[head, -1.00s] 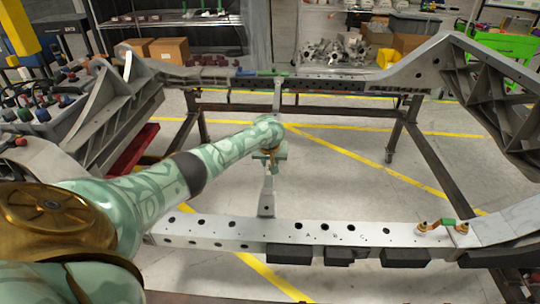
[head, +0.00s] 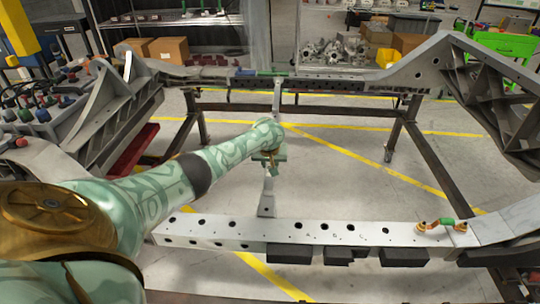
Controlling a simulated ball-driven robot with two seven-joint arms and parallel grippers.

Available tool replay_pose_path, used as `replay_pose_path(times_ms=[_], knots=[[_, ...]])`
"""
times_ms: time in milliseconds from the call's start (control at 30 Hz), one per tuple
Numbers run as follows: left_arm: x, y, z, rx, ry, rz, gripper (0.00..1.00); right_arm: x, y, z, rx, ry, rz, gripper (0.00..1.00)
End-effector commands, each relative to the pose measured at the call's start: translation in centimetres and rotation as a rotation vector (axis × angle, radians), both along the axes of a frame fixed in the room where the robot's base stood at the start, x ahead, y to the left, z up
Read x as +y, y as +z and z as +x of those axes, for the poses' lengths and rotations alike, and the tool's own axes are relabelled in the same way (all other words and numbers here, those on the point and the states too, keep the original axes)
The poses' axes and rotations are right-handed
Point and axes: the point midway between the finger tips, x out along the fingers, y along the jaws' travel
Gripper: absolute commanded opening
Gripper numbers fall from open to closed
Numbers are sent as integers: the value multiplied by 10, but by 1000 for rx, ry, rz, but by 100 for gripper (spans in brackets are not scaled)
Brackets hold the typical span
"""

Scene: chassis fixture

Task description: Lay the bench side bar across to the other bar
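A narrow light-grey cross bar (head: 267,199) spans from the near perforated side bar (head: 340,233) towards the far side bar (head: 330,85). Its flat near end rests at the near bar's back edge, and its far part (head: 277,97) reaches up to the far bar. My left arm comes in from the left, and my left gripper (head: 269,158) is at the middle of the cross bar. The hand hides that stretch of the bar, and I cannot see whether the fingers close on it. My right gripper is out of view.
A green and orange fitting (head: 441,225) sits on the near bar's right part. Dark blocks (head: 404,257) sit under that bar. Tall angled frame pieces (head: 490,95) rise at the right and left. Open floor with yellow lines lies between the bars.

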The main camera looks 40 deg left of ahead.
Motion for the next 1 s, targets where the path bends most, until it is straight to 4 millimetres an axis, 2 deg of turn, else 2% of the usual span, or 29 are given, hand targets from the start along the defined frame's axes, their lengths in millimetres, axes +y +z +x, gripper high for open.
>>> replay_pose_path(times_ms=[267,300,367,667,1000], knots=[[1,0,0,-2,1,1,0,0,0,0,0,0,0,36],[1,0,0,-2,1,1,35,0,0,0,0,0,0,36],[1,0,0,-2,1,1,52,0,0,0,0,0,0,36],[0,1,-1,1,0,1,52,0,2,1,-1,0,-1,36],[0,53,1,-5,1,0,52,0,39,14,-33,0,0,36]])
